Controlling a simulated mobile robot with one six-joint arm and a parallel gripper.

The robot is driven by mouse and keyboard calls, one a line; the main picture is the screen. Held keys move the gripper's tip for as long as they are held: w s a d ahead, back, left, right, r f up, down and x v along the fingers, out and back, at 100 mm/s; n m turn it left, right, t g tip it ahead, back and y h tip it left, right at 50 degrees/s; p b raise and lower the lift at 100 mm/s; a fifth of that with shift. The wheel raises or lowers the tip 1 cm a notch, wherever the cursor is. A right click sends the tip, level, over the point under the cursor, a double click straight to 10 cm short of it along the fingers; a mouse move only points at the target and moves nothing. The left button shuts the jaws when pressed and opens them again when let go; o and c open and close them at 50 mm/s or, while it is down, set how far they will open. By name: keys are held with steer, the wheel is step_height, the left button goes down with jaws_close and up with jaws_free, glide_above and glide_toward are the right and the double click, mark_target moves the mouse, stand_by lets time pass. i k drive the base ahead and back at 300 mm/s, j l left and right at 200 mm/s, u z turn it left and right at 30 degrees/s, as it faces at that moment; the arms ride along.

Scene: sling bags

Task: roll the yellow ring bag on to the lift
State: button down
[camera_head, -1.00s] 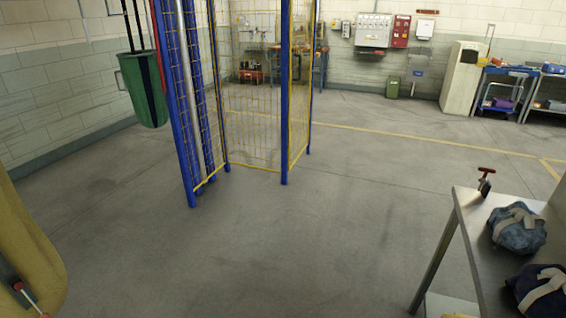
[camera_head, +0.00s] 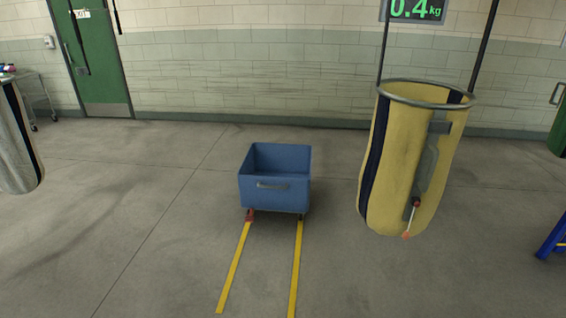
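The yellow ring bag (camera_head: 400,165) hangs upright at the right in the head view, clear of the floor. It has dark vertical stripes and a round grey metal ring (camera_head: 425,103) at its mouth. Two dark straps run up from the ring out of the picture. A grey fitting on its front carries a red knob (camera_head: 416,203) and a pale rod with an orange tip. The inside of the bag is mostly hidden. My gripper does not show. I cannot make out a lift for certain.
A blue wheeled tub (camera_head: 274,187) stands at the centre behind two yellow floor lines (camera_head: 295,265). A silvery bag (camera_head: 16,140) is at the left edge, a green bag (camera_head: 558,130) at the right edge. A blue post foot (camera_head: 552,240) is lower right. A display (camera_head: 415,10) reads 0.4 kg.

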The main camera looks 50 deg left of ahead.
mark_target(419, 125)
steer(key=u, duration=0.75)
steer(key=i+j, duration=0.15)
steer(key=i, duration=1.1)
